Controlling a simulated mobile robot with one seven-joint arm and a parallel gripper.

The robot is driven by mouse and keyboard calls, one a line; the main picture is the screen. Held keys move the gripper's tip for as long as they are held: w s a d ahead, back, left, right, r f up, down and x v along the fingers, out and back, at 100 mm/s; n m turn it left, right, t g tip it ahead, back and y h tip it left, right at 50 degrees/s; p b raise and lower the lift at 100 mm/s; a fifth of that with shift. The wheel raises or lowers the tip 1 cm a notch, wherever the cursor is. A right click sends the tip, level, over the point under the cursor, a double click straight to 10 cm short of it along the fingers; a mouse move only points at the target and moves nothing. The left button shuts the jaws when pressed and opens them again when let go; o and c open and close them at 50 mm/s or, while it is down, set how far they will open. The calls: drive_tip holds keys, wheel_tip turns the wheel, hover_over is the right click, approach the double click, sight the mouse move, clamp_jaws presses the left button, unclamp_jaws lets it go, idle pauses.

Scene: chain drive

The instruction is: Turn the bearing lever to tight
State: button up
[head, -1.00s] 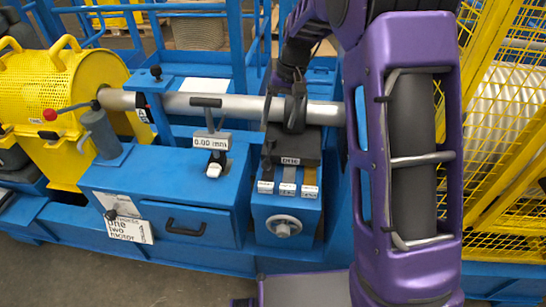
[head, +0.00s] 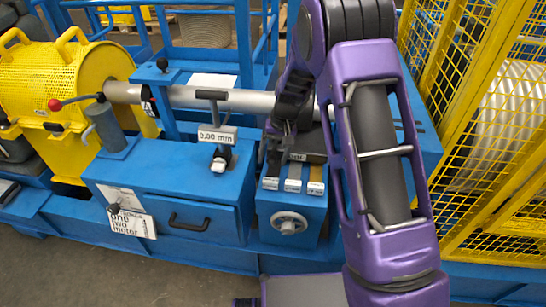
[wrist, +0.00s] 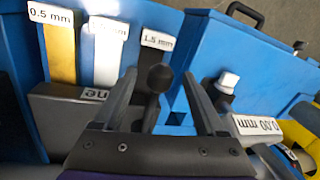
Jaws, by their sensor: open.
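My gripper (wrist: 160,80) is open in the wrist view, its two fingers on either side of a lever with a black ball knob (wrist: 159,77). Whether either finger touches it I cannot tell. In the head view my gripper (head: 279,137) is over the dark block with shims, below the shaft, and partly hidden. No readable mark shows which one is the bearing lever or where tight lies.
A gauge reading 0.00 mm (head: 217,135) stands left of the gripper. Labelled shims (wrist: 104,45) lie on the block beside it. The grey shaft (head: 190,96) runs behind. Yellow mesh fencing (head: 480,120) stands right.

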clamp_jaws()
idle(0.4)
idle(1.1)
